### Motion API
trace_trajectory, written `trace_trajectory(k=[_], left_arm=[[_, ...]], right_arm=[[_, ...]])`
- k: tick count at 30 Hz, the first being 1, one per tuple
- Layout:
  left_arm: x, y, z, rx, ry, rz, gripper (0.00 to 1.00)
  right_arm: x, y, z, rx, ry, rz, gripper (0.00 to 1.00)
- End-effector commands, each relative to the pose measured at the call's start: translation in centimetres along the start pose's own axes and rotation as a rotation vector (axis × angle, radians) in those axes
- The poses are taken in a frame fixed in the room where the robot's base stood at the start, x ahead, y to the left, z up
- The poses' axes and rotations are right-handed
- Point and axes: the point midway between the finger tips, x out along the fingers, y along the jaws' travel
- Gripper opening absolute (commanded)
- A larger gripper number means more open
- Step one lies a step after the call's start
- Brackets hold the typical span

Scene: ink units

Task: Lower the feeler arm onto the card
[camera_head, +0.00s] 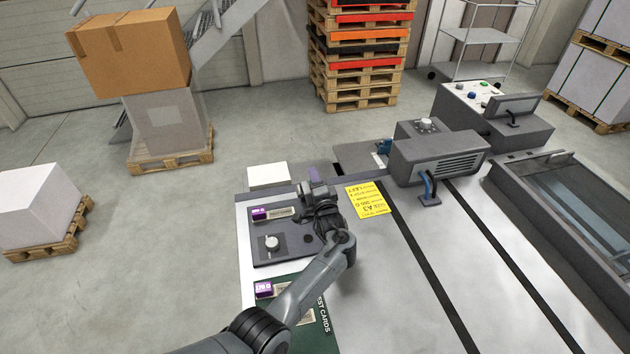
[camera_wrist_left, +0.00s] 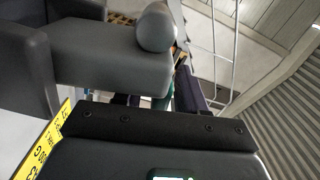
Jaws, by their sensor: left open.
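A dark gauge plate (camera_head: 280,253) with a white-topped knob (camera_head: 271,243) lies on the light bench. A card with a purple label (camera_head: 260,214) lies at its far left. My left gripper (camera_head: 315,178) is over the plate's far right corner, right of that card; it is open. My right gripper is not in view.
A green test-card sheet (camera_head: 318,335) lies nearer, partly behind my left arm. A yellow label (camera_head: 367,200) lies right of the gripper. A white stack (camera_head: 268,175) stands beyond the plate. A grey machine (camera_head: 435,158) stands farther right. The bench between its dark strips looks clear.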

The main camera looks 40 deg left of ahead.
Motion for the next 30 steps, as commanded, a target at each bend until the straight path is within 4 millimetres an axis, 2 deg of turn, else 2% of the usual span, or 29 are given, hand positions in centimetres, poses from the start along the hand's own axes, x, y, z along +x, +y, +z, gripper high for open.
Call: trace_trajectory(k=[3, 4, 9, 12, 23, 30], left_arm=[[0.00, -0.02, 0.01, 0.000, 0.000, 0.000, 0.40], [0.00, -0.02, 0.01, 0.000, 0.000, 0.000, 0.37], [-0.01, -0.02, 0.02, 0.000, 0.000, 0.000, 0.11], [-0.01, -0.02, 0.02, 0.000, 0.000, 0.000, 0.00], [-0.02, -0.08, 0.08, -0.006, -0.001, 0.000, 0.00], [0.00, -0.49, 0.72, -0.083, -0.002, -0.001, 0.00]], right_arm=[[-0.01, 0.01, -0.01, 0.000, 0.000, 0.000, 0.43], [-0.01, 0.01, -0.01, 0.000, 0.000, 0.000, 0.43], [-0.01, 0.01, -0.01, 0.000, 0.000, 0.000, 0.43], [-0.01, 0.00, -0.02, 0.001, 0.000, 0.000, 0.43], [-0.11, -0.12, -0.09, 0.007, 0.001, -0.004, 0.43], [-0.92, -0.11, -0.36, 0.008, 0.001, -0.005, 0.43]])
